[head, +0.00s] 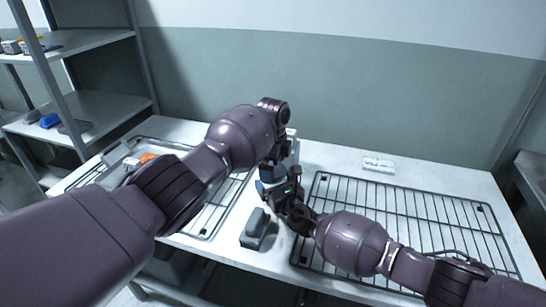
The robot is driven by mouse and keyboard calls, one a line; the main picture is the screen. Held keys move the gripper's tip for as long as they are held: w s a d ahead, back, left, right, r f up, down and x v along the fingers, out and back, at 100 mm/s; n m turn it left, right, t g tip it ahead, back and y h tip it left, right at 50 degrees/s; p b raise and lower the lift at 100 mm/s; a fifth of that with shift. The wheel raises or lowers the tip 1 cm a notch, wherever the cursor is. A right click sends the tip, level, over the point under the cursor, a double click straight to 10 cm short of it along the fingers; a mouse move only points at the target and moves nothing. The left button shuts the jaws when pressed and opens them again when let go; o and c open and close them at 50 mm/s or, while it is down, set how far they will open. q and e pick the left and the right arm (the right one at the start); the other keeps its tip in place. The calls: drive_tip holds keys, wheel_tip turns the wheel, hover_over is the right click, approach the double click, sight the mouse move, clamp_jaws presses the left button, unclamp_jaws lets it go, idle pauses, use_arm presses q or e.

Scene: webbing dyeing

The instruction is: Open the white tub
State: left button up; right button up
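A small part of a white object (293,148), possibly the white tub, shows behind my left gripper near the back middle of the table. My own arms hide most of it, and I cannot tell whether its lid is on. My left gripper (272,175) points down at the middle of the table. My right gripper (268,187) comes in from the right, close to the left one. The fingertips of both are hidden or too small to tell, so I cannot see what either one touches.
A wire rack (420,215) covers the right of the white table (325,157). Another rack (208,222) lies left, with an orange item (148,157) near it. A dark grey block (256,230) stands in front. A small white item (378,165) lies at the back. Shelves (95,105) stand left.

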use_arm(q)
drive_tip(key=shift+f, duration=0.2)
drive_tip(key=c, duration=0.9)
use_arm(e)
drive_tip(key=shift+a, duration=0.1)
use_arm(q)
drive_tip(key=n, duration=0.5)
drive_tip(key=shift+n, duration=0.4)
drive_tip(key=n, duration=0.5)
drive_tip(key=shift+a+n, duration=0.1)
drive_tip(key=shift+n, duration=0.3)
drive_tip(key=n, duration=0.7)
drive_tip(key=shift+w+r, duration=0.1)
drive_tip(key=n, duration=0.7)
drive_tip(key=shift+a+n, duration=0.1)
drive_tip(key=shift+n, duration=0.2)
drive_tip(key=shift+r, duration=0.8)
